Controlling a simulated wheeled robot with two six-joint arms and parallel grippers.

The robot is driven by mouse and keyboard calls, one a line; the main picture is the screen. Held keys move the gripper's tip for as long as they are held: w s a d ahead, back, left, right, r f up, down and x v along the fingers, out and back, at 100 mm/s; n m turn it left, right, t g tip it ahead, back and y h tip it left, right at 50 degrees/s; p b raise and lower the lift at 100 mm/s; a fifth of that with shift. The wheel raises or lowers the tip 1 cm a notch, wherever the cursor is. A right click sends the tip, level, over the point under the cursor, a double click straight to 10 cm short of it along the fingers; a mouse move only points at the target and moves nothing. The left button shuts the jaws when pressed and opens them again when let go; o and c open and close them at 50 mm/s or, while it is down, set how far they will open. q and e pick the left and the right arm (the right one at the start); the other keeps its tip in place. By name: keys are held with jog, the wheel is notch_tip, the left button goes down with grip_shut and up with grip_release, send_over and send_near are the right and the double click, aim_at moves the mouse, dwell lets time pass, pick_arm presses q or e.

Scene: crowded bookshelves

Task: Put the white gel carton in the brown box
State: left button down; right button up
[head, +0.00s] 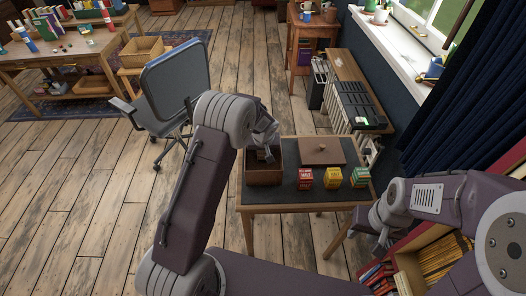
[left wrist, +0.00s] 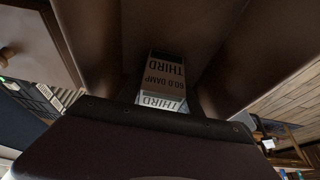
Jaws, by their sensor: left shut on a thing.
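The brown box (head: 265,178) stands open on the left of the small dark-topped table. My left gripper (head: 267,141) points down over it. In the left wrist view my left gripper is shut on a pale carton (left wrist: 164,78), shaded grey on one face and whiter on another. Its print reads "THIRD" and "60.0 DAMP", upside down. The box's brown walls (left wrist: 235,45) surround the carton in that view; I cannot tell whether it touches the floor. My right gripper (head: 382,238) hangs at the table's right front side; its fingers are too small to judge.
A brown lid with a knob (head: 321,151) lies on the table (head: 290,197) right of the box. Red (head: 305,179), yellow (head: 333,178) and green (head: 360,177) cartons stand along the front. A grey chair (head: 172,90) is behind left; a bookshelf (head: 440,258) is at lower right.

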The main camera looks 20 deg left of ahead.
pick_arm(q)
jog(key=c, duration=0.8)
grip_release()
jog(key=shift+f, duration=0.1)
